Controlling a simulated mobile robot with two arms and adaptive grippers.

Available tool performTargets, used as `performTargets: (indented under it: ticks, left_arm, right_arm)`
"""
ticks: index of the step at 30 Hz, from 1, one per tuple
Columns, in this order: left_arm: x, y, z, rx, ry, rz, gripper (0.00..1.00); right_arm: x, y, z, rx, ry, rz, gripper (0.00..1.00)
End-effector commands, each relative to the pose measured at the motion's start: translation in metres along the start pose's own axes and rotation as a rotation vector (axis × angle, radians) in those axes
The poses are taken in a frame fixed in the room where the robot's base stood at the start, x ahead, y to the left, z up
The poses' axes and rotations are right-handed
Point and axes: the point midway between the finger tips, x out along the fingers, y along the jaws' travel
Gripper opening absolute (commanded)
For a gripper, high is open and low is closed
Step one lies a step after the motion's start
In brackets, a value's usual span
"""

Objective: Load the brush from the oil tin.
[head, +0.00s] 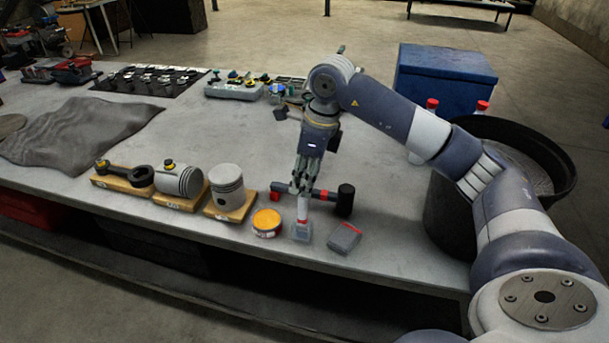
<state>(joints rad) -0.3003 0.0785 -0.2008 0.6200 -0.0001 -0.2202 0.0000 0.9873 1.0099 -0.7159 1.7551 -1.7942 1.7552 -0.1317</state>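A small round tin (267,222) with a yellow-orange top and a red-and-white side stands near the table's front edge; I take it as the oil tin. My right gripper (301,188) points down, just right of and behind the tin. My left gripper is out of view.
A red-and-black mallet-like tool (344,198) lies behind the brush. A grey-and-red block (345,237) lies to its right. Pistons (226,187) on wooden blocks stand left of the tin. A black bin (450,215) and red-capped bottles (431,104) are at right. Bare table (385,190) lies between.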

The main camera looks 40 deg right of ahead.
Motion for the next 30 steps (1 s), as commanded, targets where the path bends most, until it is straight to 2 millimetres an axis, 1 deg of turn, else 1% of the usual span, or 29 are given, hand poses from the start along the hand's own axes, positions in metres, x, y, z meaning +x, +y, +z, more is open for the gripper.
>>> performTargets:
  ticks: [1,15,18,23,30]
  left_arm:
    - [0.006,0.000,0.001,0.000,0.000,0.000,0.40]
    - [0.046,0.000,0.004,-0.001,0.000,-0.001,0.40]
    - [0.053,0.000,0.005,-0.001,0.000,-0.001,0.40]
    - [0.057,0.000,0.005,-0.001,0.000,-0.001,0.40]
    - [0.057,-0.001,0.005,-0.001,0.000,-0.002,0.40]
  right_arm:
    - [0.008,0.000,-0.002,0.000,0.000,0.001,0.37]
    - [0.063,0.001,-0.012,-0.001,-0.002,0.002,0.37]
    - [0.072,0.001,-0.014,-0.001,-0.001,0.002,0.37]
    - [0.079,0.001,-0.015,-0.001,-0.001,0.002,0.37]
    - [0.078,0.001,-0.015,-0.001,-0.002,0.002,0.37]
